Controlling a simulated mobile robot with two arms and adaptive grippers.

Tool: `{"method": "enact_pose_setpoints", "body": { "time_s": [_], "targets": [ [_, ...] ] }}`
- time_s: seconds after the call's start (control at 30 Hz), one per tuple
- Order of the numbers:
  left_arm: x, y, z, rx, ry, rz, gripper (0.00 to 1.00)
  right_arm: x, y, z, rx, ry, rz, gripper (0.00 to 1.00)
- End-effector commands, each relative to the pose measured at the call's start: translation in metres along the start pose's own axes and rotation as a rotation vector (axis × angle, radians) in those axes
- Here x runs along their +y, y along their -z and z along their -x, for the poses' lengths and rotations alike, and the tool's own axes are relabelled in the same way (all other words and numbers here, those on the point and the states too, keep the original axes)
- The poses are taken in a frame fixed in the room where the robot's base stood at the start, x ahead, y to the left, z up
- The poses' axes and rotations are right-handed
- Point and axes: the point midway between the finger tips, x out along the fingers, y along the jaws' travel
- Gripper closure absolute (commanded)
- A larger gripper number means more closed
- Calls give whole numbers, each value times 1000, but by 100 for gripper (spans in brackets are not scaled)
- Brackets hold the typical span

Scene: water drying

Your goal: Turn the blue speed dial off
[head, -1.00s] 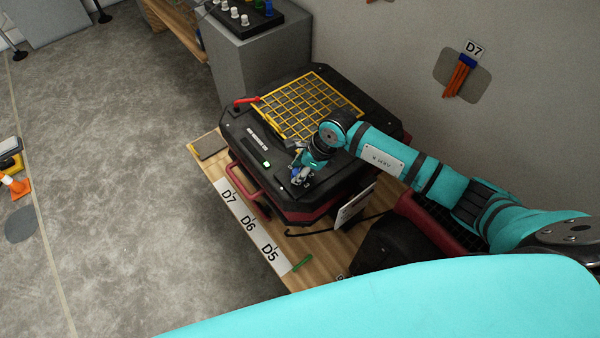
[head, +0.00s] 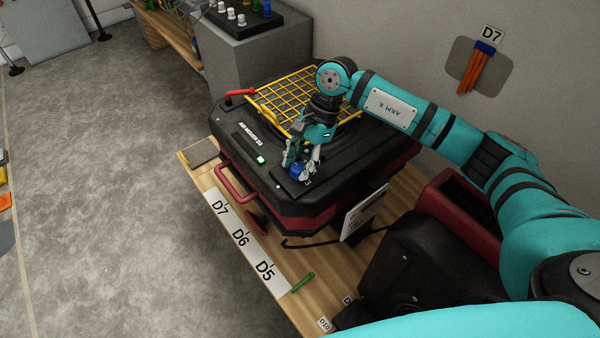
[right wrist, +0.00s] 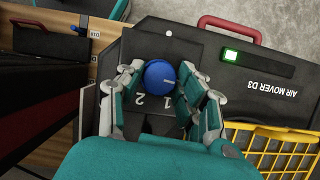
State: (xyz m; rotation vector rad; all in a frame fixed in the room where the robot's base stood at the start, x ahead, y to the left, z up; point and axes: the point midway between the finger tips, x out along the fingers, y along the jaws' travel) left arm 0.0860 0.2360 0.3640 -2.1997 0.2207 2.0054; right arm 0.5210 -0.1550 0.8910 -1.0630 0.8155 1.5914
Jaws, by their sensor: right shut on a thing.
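The blue speed dial (head: 298,170) sits on a dark plate on top of the black air mover (head: 262,178), near its front right corner. My left gripper is not in view.
A yellow grille (head: 295,100) and a red lever (head: 240,92) are on the air mover's top. A green light (right wrist: 231,56) glows on its label panel. A white card (head: 364,213) and a green pen-like object (head: 303,282) are near the wooden shelf's front.

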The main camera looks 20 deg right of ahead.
Motion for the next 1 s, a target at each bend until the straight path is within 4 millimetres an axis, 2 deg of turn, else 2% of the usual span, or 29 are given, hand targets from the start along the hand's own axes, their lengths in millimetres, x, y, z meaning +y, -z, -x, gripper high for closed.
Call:
{"method": "enact_pose_setpoints", "body": {
  "time_s": [0.03,0.2,0.77,0.8,0.93,1.0],
  "targets": [
    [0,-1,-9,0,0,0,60,-1,2,-3,2,-5,18,96],
    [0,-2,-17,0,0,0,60,-1,1,-1,2,-26,68,96],
    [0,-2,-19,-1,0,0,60,-1,0,1,1,-38,95,96],
    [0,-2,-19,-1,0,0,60,-1,0,1,1,-38,95,60],
    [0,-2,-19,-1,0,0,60,-1,0,1,1,-38,94,44],
    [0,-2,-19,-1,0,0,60,-1,0,1,1,-38,94,41]
  ]
}}
